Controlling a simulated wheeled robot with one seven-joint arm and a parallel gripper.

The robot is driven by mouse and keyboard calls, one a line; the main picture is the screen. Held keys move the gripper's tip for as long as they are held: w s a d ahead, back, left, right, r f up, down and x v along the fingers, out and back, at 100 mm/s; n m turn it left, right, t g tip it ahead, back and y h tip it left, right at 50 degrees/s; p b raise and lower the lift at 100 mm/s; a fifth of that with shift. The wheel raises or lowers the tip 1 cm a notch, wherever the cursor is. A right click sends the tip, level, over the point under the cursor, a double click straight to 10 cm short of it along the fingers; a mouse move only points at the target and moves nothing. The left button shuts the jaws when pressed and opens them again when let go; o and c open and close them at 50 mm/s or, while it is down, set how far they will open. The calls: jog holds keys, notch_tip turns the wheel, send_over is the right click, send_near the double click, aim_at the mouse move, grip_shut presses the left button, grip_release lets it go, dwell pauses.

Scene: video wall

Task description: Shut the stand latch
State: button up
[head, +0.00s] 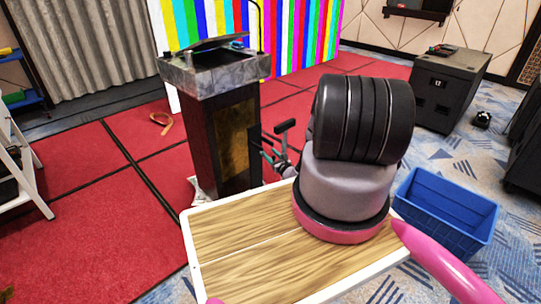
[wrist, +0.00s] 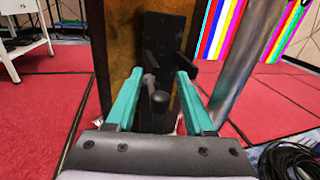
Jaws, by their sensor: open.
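The stand is a dark lectern (head: 222,130) with a grey marbled top and a gold-brown side panel. In the wrist view, a tall black plate (wrist: 163,45) is on its gold-brown side (wrist: 124,35). In the head view my gripper (head: 273,150) is beside the lectern's right side, and the latch is not clearly visible.
A blue bin (head: 447,212) stands at right, and a black case (head: 447,88) behind it. A white step ladder (head: 22,165) is at far left. An orange-brown loop (head: 160,122) lies on red carpet. Coiled black cable (wrist: 290,160) lies at lower right in the wrist view.

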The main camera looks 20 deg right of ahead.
grip_shut()
dwell(1.4)
